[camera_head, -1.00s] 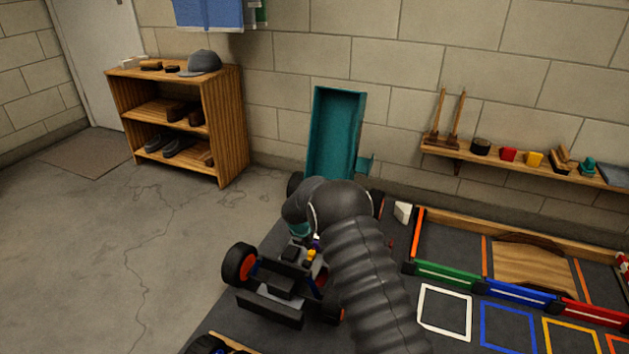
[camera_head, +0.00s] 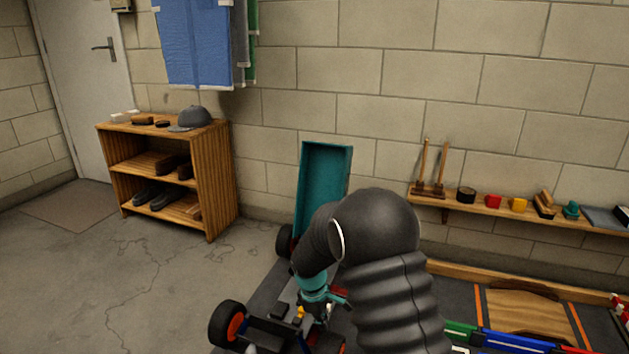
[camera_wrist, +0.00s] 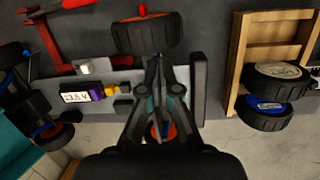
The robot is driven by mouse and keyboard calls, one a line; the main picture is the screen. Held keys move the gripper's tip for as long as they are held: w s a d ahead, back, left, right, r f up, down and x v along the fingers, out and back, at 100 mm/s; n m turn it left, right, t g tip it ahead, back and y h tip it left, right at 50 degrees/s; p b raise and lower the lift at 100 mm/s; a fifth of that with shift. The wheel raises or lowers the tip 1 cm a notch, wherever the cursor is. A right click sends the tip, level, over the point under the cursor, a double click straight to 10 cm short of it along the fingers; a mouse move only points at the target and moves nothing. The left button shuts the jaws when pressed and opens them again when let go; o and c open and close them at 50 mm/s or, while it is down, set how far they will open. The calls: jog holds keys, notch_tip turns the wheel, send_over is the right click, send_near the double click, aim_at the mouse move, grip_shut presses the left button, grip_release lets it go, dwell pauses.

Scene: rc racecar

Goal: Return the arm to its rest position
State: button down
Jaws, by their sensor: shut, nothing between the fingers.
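My arm rises from the bottom of the head view and bends down over the RC car (camera_head: 272,326). My gripper (camera_wrist: 156,62) shows in the wrist view, with its fingers together and nothing held. It is above the car's chassis, beside a wheel (camera_wrist: 147,33) with a red tip. I cannot tell whether the fingers touch the car. In the head view the fingers are mostly hidden behind the arm.
A teal panel (camera_head: 323,188) stands upright behind the car. A wooden frame (camera_wrist: 240,60) and loose wheels (camera_wrist: 265,115) lie at the right of the wrist view. A wall shelf (camera_head: 480,203) is at the right, and a wooden shelf unit (camera_head: 215,180) at the left.

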jog(key=s+d+r+m+t+p, duration=0.1)
jog(key=s+d+r+m, duration=0.3)
jog(key=s+r, duration=0.6)
jog(key=s+d+r+m+t+y+p, duration=0.1)
jog(key=s+d+r+m, duration=0.3)
jog(key=s+r, duration=0.6)
jog(key=s+d+r+m+t+y+p, duration=0.1)
jog(key=s+d+r+m+t, duration=0.2)
jog(key=s+r, duration=0.7)
notch_tip(320, 180, up, 2)
jog(key=shift+d+r+m, duration=0.1)
jog(key=shift+d+m, duration=0.8)
jog(key=shift+d, duration=0.35)
